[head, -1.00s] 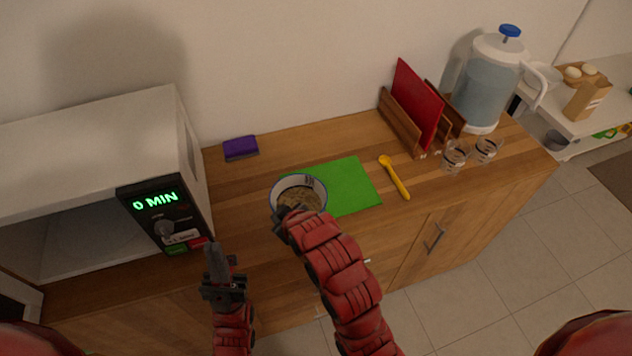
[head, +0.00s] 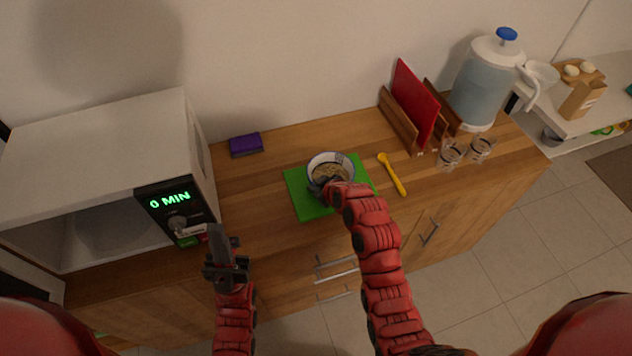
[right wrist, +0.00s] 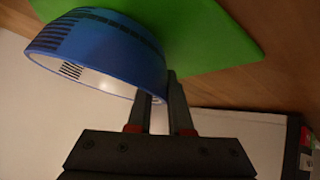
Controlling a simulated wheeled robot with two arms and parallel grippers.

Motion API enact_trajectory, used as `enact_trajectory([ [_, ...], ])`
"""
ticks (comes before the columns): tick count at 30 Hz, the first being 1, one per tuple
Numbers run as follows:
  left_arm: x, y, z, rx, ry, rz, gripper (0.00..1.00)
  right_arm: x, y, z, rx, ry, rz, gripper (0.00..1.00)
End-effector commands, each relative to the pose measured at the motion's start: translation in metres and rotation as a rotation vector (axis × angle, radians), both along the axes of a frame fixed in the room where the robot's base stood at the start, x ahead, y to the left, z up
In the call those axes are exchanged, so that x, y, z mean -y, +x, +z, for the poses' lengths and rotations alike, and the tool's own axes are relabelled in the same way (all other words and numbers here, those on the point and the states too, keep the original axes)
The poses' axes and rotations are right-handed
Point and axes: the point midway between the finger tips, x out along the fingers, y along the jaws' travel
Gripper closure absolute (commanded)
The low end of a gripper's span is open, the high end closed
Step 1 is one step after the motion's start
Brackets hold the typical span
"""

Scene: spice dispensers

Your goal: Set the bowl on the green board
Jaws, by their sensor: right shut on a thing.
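The bowl (head: 331,163), white inside with brownish contents, is over the green board (head: 305,204) in the head view. In the right wrist view the bowl (right wrist: 100,45) shows its blue outside close against the green board (right wrist: 210,30); I cannot tell whether they touch. My right gripper (head: 322,187) is shut on the bowl's near rim, and its fingers (right wrist: 158,100) show at the rim in the right wrist view. My left gripper (head: 226,245) is away to the left, in front of the counter, seemingly empty; its finger gap is not clear.
A microwave (head: 100,140) stands open at left. A purple sponge (head: 246,145) lies behind the board. A yellow spoon (head: 392,174), glasses (head: 450,155), a rack with a red board (head: 413,103) and a water jug (head: 485,85) are at right.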

Motion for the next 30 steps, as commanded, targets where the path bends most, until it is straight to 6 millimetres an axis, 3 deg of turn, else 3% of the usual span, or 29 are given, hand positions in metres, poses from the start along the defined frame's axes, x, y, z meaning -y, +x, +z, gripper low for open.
enact_trajectory([
  [12,0.0000,0.0001,-0.0033,-0.001,0.000,0.000,1.00,-0.0003,0.0005,-0.0071,0.004,0.000,0.001,1.00],
  [13,0.0000,0.0000,-0.0021,0.000,0.000,0.000,1.00,-0.0002,0.0004,-0.0064,0.003,0.000,0.000,0.78],
  [18,0.0000,0.0000,-0.0014,0.000,0.000,0.000,1.00,-0.0003,0.0003,-0.0057,0.003,0.000,0.000,0.51],
  [30,0.0000,0.0000,0.0005,0.000,0.000,0.000,1.00,0.0010,-0.0012,-0.0019,0.003,0.000,0.000,0.51],
])
